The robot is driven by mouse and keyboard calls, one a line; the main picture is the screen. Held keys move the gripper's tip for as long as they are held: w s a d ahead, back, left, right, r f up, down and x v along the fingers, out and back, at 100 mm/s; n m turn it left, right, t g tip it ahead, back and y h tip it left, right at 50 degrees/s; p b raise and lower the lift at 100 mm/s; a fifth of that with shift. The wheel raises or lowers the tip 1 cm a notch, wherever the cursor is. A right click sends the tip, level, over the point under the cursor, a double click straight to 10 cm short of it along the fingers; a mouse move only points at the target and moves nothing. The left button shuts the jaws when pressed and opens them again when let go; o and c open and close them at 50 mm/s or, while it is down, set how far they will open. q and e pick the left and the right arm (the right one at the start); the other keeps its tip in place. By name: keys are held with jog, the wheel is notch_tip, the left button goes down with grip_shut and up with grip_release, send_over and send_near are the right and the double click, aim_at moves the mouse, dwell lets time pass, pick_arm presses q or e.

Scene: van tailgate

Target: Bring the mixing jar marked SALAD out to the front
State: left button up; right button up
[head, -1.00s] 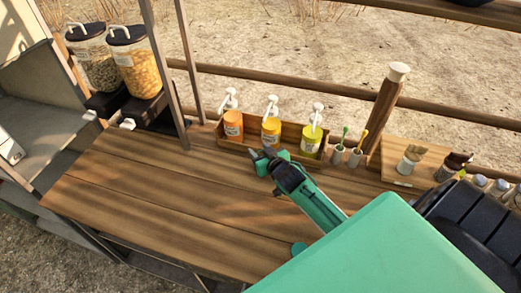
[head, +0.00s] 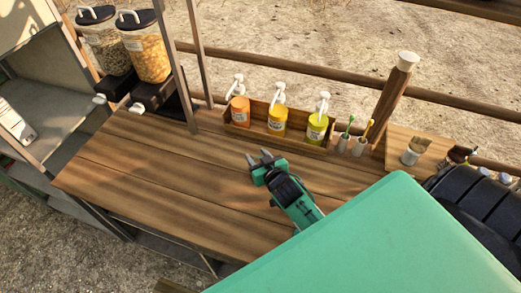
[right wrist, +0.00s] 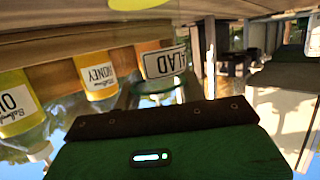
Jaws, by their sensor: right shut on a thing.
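In the right wrist view a white, black-framed label (right wrist: 163,63) reads "LAD", its first letters hidden. It is close to the camera, just past my right gripper, and I take it to be on the SALAD jar. Most of the jar's body cannot be made out. In the head view my right gripper (head: 260,162) is above the wooden counter (head: 160,180), in front of the pump bottles. Its fingertips show, but the jar is not clear there. My left gripper is not in view.
A wooden tray (head: 300,143) holds orange (head: 240,112), yellow-orange (head: 277,122) and yellow (head: 316,128) pump bottles behind my gripper. Two dispensers (head: 145,55) stand at the back left, beside metal posts. Small brush cups (head: 358,147) are right. The counter's left and front are clear.

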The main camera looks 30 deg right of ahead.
jog(key=shift+s+a+p, duration=0.35)
jog(key=shift+s+a, duration=1.45)
jog(key=shift+a, duration=0.3)
jog(key=shift+s+a, duration=1.8)
jog(key=shift+a, duration=0.3)
jog(key=o, duration=1.2)
